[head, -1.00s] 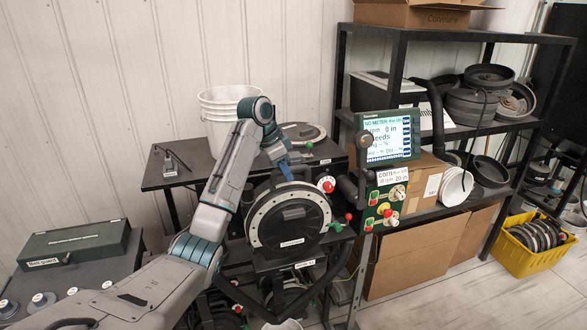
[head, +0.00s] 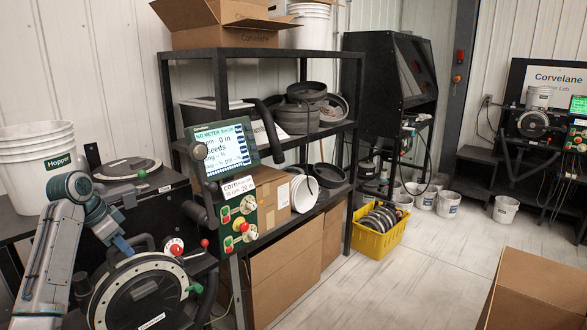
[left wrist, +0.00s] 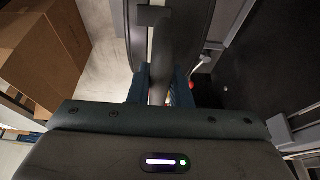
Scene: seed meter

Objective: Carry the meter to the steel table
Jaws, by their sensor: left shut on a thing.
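The meter (head: 112,303) is a round black disc housing with a pale rim at the lower left of the head view. It stands at the front of the black test stand, and its lower part is cut off. My left gripper (head: 123,247) is at its top and shut on its dark handle. In the left wrist view the blue fingers (left wrist: 158,88) close on both sides of the handle bar (left wrist: 160,55). My right gripper is out of view. I cannot pick out a steel table for certain.
A console with a screen (head: 222,150) stands just right of the meter. A black shelf rack (head: 345,210) with pans and boxes is behind it. A yellow crate (head: 375,243) sits on the floor, and a cardboard box (head: 540,295) is at lower right. Open floor lies between them.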

